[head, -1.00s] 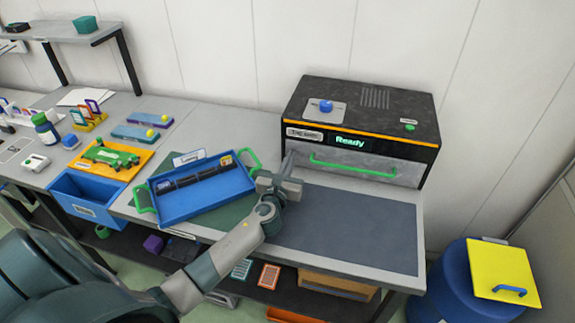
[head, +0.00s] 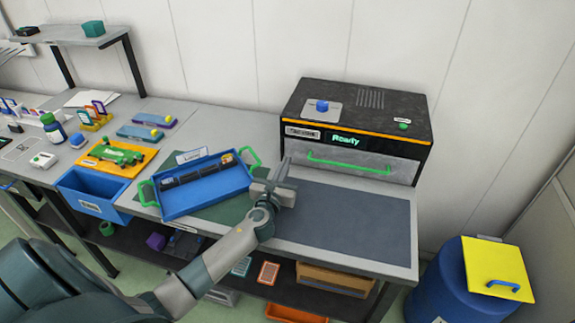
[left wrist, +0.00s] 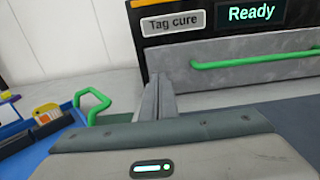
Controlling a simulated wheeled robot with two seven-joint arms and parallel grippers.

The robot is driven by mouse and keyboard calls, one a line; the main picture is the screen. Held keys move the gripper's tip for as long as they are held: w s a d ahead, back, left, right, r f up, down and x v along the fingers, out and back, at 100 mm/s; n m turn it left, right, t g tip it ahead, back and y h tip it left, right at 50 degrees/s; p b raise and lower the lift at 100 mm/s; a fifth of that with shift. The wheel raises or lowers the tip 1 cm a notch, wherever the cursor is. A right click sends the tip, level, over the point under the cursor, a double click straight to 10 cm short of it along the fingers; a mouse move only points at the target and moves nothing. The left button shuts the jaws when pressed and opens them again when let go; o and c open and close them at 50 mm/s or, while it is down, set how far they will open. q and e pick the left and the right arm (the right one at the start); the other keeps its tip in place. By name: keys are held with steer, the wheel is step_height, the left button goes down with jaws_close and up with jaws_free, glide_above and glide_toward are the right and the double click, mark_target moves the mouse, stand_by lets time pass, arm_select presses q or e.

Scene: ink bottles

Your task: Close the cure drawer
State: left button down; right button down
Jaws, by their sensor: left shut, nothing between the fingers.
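The cure machine (head: 357,115) is a black box with an orange trim line and a lit "Ready" display, at the back right of the bench. Its grey drawer front (head: 345,170) has a green bar handle (head: 362,165) and sits flush under the trim; it also shows in the left wrist view (left wrist: 225,75). A "Tag cure" label (left wrist: 173,21) is above it. My left gripper (head: 285,172) is shut and empty, its fingertips in front of the drawer's left end; whether they touch it I cannot tell. My right gripper is not in view.
A blue tray (head: 205,207) with green handles and dark items lies left of my left gripper. A dark mat (head: 350,218) in front of the machine is clear. A blue barrel (head: 445,285) with a yellow lid stands at the right.

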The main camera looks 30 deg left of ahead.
arm_select(q)
steer(key=shift+v, duration=0.8)
steer(key=shift+s+d+f, duration=0.15)
steer(key=shift+s+d, duration=0.05)
steer(key=shift+s, duration=0.5)
steer(key=b+v, duration=0.1)
steer(key=v, duration=0.4)
steer(key=shift+s+d, duration=0.1)
steer(key=shift+s, duration=0.3)
steer(key=shift+s+d+b, duration=0.1)
steer(key=shift+s+b, duration=0.2)
steer(key=shift+s, duration=0.1)
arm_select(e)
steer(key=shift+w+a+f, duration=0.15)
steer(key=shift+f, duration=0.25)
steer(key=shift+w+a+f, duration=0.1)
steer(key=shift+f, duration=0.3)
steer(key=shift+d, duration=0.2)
arm_select(q)
steer(key=shift+s, duration=0.15)
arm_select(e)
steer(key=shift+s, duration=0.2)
